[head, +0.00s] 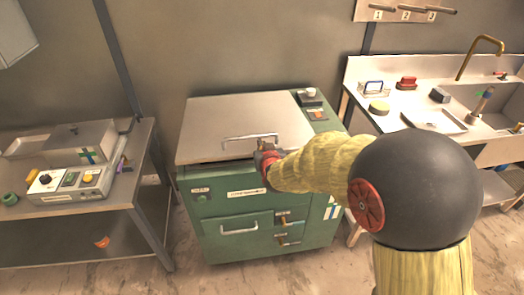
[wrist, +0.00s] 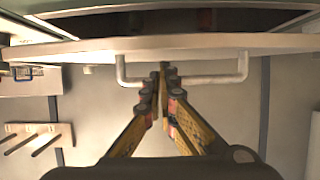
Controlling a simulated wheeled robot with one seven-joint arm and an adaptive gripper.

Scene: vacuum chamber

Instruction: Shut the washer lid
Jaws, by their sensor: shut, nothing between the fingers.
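The washer (head: 225,205) is a green cabinet in the middle of the head view. Its flat grey metal lid (head: 225,112) lies nearly level, with a dark gap under its front edge. The lid's bar handle (head: 235,138) is near the front edge. My gripper (head: 266,148) is at the front of the lid by the handle. In the wrist view the lid edge (wrist: 90,47) crosses the top, with a dark opening beyond it. My fingers (wrist: 163,75) are closed together at the middle of the handle (wrist: 215,79), holding nothing; whether they touch it is unclear.
A control panel with a white knob (head: 309,93) is on the washer's right top. A metal table (head: 140,150) with a control box (head: 68,185) stands left. A sink counter (head: 370,75) with small items stands right. Bare floor (head: 195,280) shows in front.

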